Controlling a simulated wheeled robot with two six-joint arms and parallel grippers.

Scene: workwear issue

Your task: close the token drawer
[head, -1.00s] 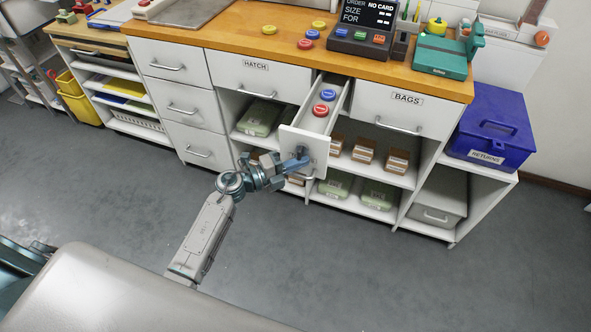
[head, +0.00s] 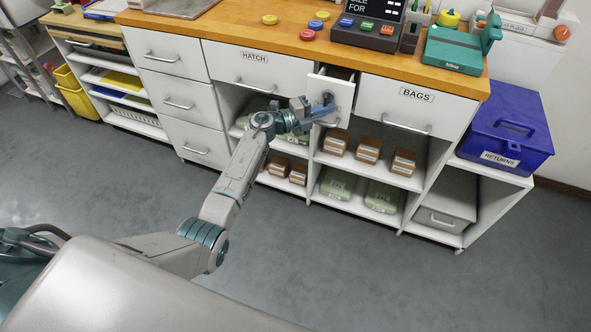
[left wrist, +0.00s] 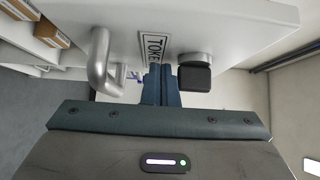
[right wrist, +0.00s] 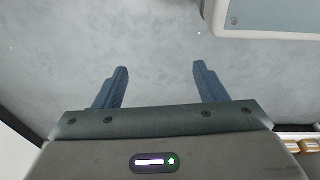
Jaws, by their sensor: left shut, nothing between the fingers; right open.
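The token drawer (head: 342,90) is a narrow white drawer between the HATCH and BAGS drawers. It stands out a little from the cabinet, with a thin strip of its inside showing at the top. In the left wrist view its white front (left wrist: 235,22) fills the top, with a partly hidden label (left wrist: 153,46), a grey bar handle (left wrist: 100,62) and a dark-capped round fitting (left wrist: 195,74). My left gripper (head: 326,108) is shut and empty, its fingertips (left wrist: 160,72) at the front, between handle and fitting. My right gripper (right wrist: 159,70) is open and empty above the grey floor.
The HATCH drawer (head: 254,67) and BAGS drawer (head: 417,98) are shut on either side. Open shelves below hold brown boxes (head: 368,149) and green packs (head: 383,196). Coloured tokens (head: 308,35) lie on the wooden counter (head: 230,27). The floor in front is clear.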

